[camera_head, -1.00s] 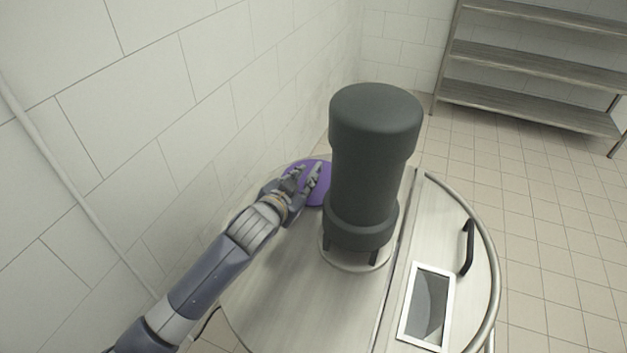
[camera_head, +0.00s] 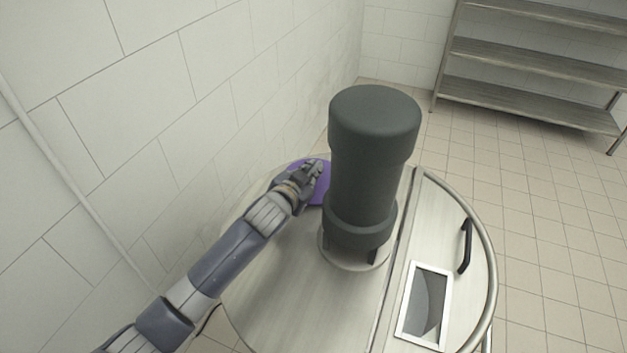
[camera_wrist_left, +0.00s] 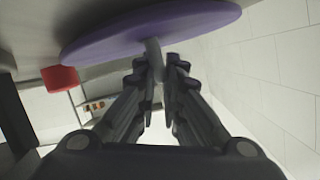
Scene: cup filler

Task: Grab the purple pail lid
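The purple pail lid (camera_head: 321,190) lies on the round metal top, behind and left of the dark grey cylinder. In the left wrist view its purple disc (camera_wrist_left: 150,30) fills the top, with a grey stem-like handle (camera_wrist_left: 155,52) standing out from it. My left gripper (camera_head: 314,168) is over the lid and hides part of it. In the left wrist view its fingers (camera_wrist_left: 157,68) are drawn close on both sides of the handle and appear shut on it. My right gripper is in neither view.
The tall dark grey cylinder (camera_head: 372,150) stands close to the right of the lid. The tiled wall (camera_head: 200,100) is close on the left. The metal top (camera_head: 300,290) has a black handle (camera_head: 465,245) at right. A shelf rack (camera_head: 535,65) stands farther back.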

